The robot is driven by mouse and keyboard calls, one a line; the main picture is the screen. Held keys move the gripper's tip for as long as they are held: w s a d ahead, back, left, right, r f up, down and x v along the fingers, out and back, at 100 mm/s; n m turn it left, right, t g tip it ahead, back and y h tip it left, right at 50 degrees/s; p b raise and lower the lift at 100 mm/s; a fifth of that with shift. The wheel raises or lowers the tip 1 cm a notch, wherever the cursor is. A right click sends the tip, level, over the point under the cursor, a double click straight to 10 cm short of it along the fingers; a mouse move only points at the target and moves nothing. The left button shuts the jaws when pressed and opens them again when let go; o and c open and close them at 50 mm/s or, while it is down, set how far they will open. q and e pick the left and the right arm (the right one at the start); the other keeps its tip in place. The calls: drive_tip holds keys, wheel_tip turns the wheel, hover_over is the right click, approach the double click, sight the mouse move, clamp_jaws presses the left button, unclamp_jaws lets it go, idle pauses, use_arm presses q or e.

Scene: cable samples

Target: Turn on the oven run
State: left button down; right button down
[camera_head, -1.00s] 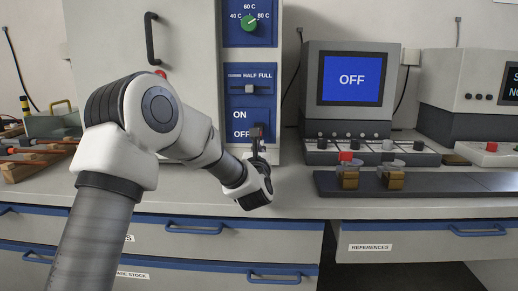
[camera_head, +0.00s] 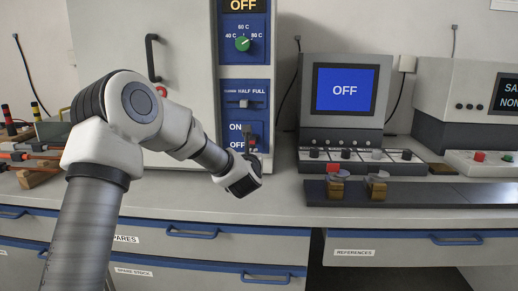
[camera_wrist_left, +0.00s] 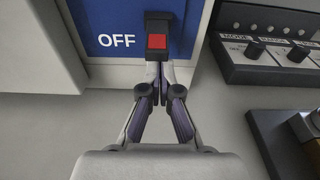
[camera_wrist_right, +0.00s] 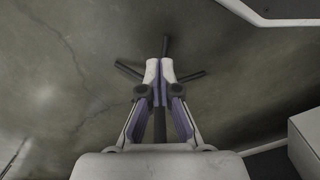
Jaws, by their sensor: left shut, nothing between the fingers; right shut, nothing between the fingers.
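The oven is a tall grey cabinet (camera_head: 145,100) with blue panels. Its display (camera_head: 243,5) reads OFF. Its ON/OFF switch (camera_head: 248,129) is partly hidden by my left gripper in the head view. In the left wrist view the switch has a red-tipped black lever (camera_wrist_left: 157,42) beside the word OFF. My left gripper (camera_head: 253,151) is shut and empty, with its fingertips (camera_wrist_left: 158,75) just below the red tip. I cannot tell whether they touch it. My right gripper (camera_wrist_right: 166,75) is shut and empty over a grey floor, out of the head view.
A green temperature knob (camera_head: 243,44) and a HALF/FULL slider (camera_head: 244,104) sit above the switch. A blue-screen instrument (camera_head: 345,90) reading OFF stands to the right, behind a dark rail (camera_head: 440,193). A rack (camera_head: 35,165) is at the left. Bare counter (camera_head: 283,195) lies between.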

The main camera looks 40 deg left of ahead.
sight(253, 144)
use_arm(q)
drive_tip(key=r+g+h+p, duration=0.1)
drive_tip(key=r+p, duration=0.1)
drive_tip(key=p, duration=0.4)
drive_tip(key=r+g+h+p, duration=0.1)
drive_tip(key=r+g+p, duration=0.1)
drive_tip(key=p, duration=0.4)
drive_tip(key=r+g+h+p, duration=0.1)
drive_tip(key=r+g+p, duration=0.1)
drive_tip(key=p, duration=0.4)
drive_tip(key=shift+s+p, duration=0.25)
drive_tip(key=shift+p, duration=0.1)
wheel_tip(253, 144, down, 2)
drive_tip(key=shift+b, duration=0.85)
drive_tip(key=shift+s, duration=0.1)
drive_tip(key=shift+r+g, duration=0.1)
drive_tip(key=shift+g, duration=0.2)
drive_tip(key=shift+r+p, duration=0.5)
drive_tip(key=shift+r, duration=0.25)
